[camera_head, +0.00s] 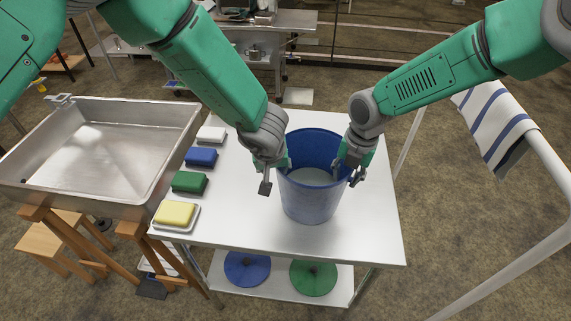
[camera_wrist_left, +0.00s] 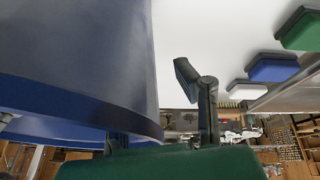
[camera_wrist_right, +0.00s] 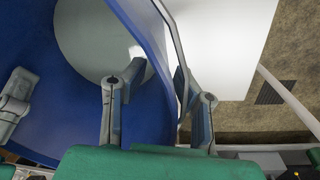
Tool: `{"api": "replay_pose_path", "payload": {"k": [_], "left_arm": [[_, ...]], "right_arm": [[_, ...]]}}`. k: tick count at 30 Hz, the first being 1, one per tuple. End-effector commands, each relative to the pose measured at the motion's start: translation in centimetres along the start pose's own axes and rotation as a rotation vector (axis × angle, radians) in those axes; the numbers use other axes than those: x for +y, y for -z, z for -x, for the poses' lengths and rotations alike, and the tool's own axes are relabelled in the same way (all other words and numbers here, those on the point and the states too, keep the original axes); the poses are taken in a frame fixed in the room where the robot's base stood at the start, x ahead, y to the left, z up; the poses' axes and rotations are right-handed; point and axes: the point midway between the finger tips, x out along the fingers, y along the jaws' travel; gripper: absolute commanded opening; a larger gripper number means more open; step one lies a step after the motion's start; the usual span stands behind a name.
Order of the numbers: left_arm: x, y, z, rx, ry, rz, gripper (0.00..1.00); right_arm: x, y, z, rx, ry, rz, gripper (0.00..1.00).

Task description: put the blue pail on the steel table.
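The blue pail (camera_head: 309,203) is upright on a pale, smooth-topped table (camera_head: 355,240) with a lower shelf, and looks empty. My left gripper (camera_head: 275,180) is at the pail's left rim. In the left wrist view one finger is outside, clear of the pail wall (camera_wrist_left: 80,60); the other is mostly hidden behind the rim. My right gripper (camera_head: 350,174) is at the right rim. In the right wrist view its fingers (camera_wrist_right: 153,90) stand apart, one inside the pail and one outside, with the rim between them. A steel-looking table (camera_head: 290,20) stands at the back.
White, blue, green and yellow sponge-like blocks (camera_head: 175,214) line the table's left edge. A wide steel pan (camera_head: 90,150) on wooden legs stands at left. Blue and green discs (camera_head: 313,278) are on the lower shelf. A white rail with a striped towel (camera_head: 495,125) is at right.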

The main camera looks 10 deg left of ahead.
Motion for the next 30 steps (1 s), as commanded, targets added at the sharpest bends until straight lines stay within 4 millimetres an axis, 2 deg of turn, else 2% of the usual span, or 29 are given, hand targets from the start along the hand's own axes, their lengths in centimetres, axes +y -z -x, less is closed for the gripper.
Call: {"api": "replay_pose_path", "payload": {"k": [5, 12, 16, 23, 26, 30], "left_arm": [[0.0, 0.1, 2.9, 0.002, -0.002, 0.000, 0.26], [0.0, 0.1, 8.0, 0.002, -0.002, 0.002, 0.26], [0.0, 0.1, 10.0, 0.001, -0.001, 0.002, 0.26], [0.0, 0.1, 11.5, 0.000, 0.001, -0.001, 0.26], [0.0, 0.1, 11.6, 0.000, 0.002, -0.001, 0.26], [0.0, 0.0, 11.6, 0.000, 0.002, -0.001, 0.26]], "right_arm": [[0.0, 0.1, 0.0, 0.000, -0.001, 0.001, 0.26], [0.0, 0.1, 0.0, 0.001, -0.001, 0.001, 0.26], [0.0, 0.0, 0.0, 0.001, -0.001, 0.001, 0.26], [0.1, 0.0, 0.4, 0.000, -0.001, 0.001, 0.26], [0.1, -0.1, 1.7, -0.001, -0.002, 0.000, 0.26], [0.0, -0.1, 4.6, -0.002, -0.003, 0.000, 0.26]]}}
